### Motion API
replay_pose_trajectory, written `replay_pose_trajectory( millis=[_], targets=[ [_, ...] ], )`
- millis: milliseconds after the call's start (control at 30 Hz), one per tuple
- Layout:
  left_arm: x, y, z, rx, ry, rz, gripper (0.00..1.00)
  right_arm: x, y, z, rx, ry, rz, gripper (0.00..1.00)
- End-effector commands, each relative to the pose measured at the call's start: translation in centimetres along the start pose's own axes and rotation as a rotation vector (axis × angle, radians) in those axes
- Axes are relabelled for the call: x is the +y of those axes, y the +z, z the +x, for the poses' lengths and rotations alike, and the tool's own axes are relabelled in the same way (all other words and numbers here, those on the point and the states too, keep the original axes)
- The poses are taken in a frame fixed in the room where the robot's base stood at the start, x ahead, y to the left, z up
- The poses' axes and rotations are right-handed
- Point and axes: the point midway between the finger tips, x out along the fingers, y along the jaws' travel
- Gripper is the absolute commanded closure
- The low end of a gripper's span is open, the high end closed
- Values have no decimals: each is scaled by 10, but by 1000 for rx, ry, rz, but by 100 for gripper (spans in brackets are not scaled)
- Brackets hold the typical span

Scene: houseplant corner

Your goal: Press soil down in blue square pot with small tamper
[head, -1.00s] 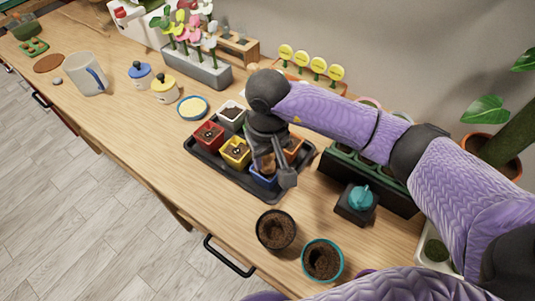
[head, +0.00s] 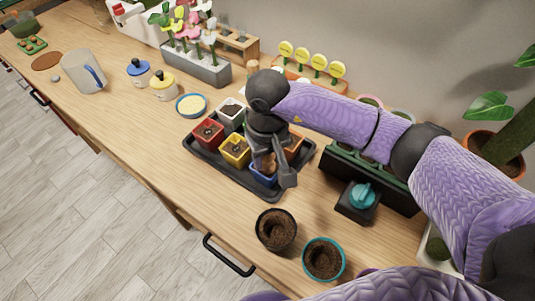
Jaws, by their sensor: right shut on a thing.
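The blue square pot (head: 260,180) stands at the front right corner of the black tray (head: 222,180), mostly covered by my right gripper. My right gripper (head: 270,168) points down over this pot, its jaws shut on the small tamper (head: 265,163). Only a brown, wood-like part of the tamper shows between the fingers, low over the pot. The soil in the blue pot and the tamper's lower end are hidden, so I cannot tell whether they touch. My left gripper is out of view.
Red (head: 208,133), yellow (head: 235,150), white (head: 231,110) and orange (head: 293,145) pots share the tray. Two round soil pots, black-rimmed (head: 276,230) and teal-rimmed (head: 323,259), stand in front. A black block with a teal knob (head: 358,201) is at right. Bare wood lies left of the tray.

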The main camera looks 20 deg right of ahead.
Motion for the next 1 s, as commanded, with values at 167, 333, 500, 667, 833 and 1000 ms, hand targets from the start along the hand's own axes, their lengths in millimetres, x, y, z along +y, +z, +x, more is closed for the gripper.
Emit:
replay_pose_trajectory(
  millis=[167,333,500,667,833,1000],
  targets=[
    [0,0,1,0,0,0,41,0,0,1,0,0,0,100],
    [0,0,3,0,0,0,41,0,0,1,0,1,-1,100],
    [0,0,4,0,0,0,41,0,0,2,-1,1,-1,100],
    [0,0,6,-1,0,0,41,0,0,2,-2,1,0,100],
    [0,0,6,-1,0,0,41,0,1,2,-3,1,0,100],
    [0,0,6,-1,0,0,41,0,1,3,-4,1,0,100]
  ],
)
